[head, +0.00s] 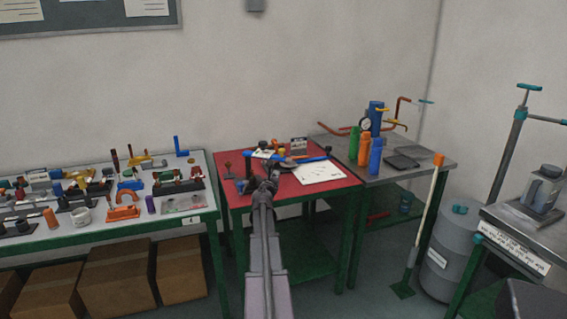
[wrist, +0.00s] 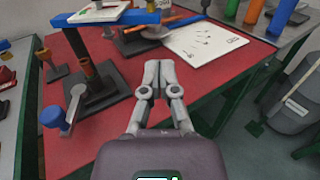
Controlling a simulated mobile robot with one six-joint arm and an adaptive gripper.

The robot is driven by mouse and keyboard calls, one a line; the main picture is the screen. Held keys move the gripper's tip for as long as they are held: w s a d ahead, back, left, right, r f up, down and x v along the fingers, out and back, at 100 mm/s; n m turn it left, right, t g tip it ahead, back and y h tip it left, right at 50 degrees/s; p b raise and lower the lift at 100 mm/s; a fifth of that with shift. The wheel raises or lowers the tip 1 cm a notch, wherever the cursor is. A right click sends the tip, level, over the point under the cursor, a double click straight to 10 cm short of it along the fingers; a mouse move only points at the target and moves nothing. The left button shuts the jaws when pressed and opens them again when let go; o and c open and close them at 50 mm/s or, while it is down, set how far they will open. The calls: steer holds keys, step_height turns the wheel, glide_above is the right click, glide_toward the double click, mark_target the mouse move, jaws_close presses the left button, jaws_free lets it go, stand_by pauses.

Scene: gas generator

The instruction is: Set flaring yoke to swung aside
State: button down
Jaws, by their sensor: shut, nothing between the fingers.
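On the red-topped table (head: 240,205), a dark stand (wrist: 82,55) rises from a dark base at the left of the wrist view. It has brown-orange parts low down and a grey lever with a blue knob (wrist: 52,117). I cannot tell for sure which of these parts is the flaring yoke. My gripper (wrist: 158,66) is shut and empty, pointing over the red top to the right of the stand, apart from it. In the head view my arm hides part of the fixture.
A white sheet (head: 320,172) lies on the red table's right side. A grey bench (head: 390,174) with coloured bottles stands to the right. A crowded tool table (head: 90,236) is at the left. The red top near my gripper is mostly clear.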

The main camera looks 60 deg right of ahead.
steer(key=shift+d, duration=0.1)
steer(key=x, duration=1.2)
steer(key=shift+w+d, duration=0.15)
steer(key=shift+w, duration=0.05)
steer(key=shift+w+d, duration=0.15)
steer(key=shift+d, duration=0.6)
steer(key=shift+x, duration=2.25)
glide_toward(284, 159)
steer(key=s, duration=0.3)
steer(key=shift+s+d, duration=0.15)
steer(key=shift+d, duration=0.25)
